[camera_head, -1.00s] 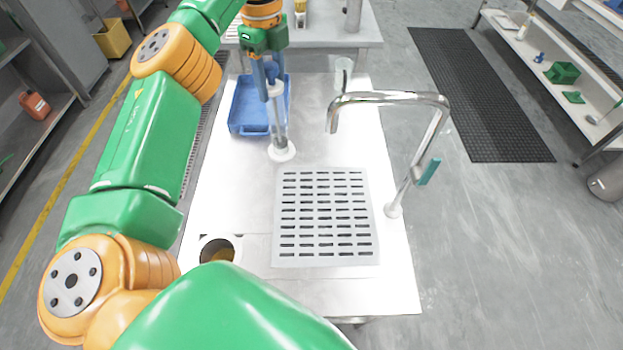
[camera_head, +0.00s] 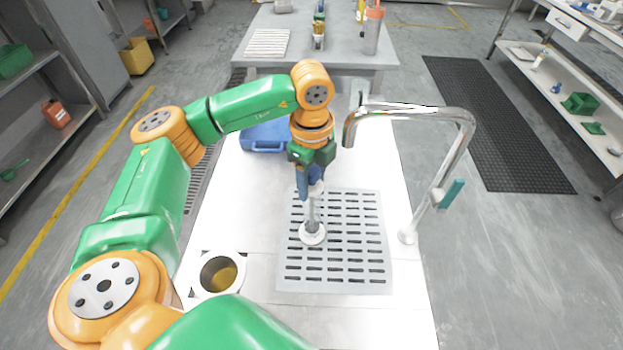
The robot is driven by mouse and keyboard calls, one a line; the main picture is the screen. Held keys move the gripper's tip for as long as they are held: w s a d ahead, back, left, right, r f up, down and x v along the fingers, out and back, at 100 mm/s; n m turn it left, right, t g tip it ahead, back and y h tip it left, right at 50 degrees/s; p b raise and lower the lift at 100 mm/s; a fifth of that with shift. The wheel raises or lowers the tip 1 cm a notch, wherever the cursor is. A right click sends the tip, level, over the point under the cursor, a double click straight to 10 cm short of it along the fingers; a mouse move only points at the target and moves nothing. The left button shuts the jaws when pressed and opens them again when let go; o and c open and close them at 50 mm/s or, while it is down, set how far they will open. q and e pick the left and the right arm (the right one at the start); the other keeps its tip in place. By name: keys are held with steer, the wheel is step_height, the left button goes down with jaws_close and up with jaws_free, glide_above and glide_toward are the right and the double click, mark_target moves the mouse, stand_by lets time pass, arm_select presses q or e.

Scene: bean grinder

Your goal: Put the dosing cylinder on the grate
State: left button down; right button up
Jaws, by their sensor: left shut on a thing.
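The dosing cylinder (camera_head: 312,232) is a slim clear tube on a round white foot, and it stands roughly upright over the left part of the grate. The grate (camera_head: 360,265) is a pale slotted panel in the worktop. My left gripper (camera_head: 310,188) is shut on the cylinder's upper part from above and hides much of the tube. The cylinder's foot overlaps the grate in the picture; I cannot tell whether it touches it or is slightly above. My right gripper is not in view.
A tall metal faucet (camera_head: 455,150) arches over the worktop's right side. A round opening (camera_head: 218,273) with brown contents is at front left. The grate's right part is clear.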

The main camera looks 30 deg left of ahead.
mark_target(312, 168)
arm_select(q)
steer(key=shift+f, duration=0.15)
steer(key=shift+c, duration=1.7)
jaws_free()
steer(key=shift+r, duration=0.35)
step_height(312, 168, up, 5)
steer(key=shift+w+r, duration=0.1)
step_height(312, 168, up, 7)
steer(key=shift+f+p, duration=0.2)
steer(key=shift+p, duration=0.6)
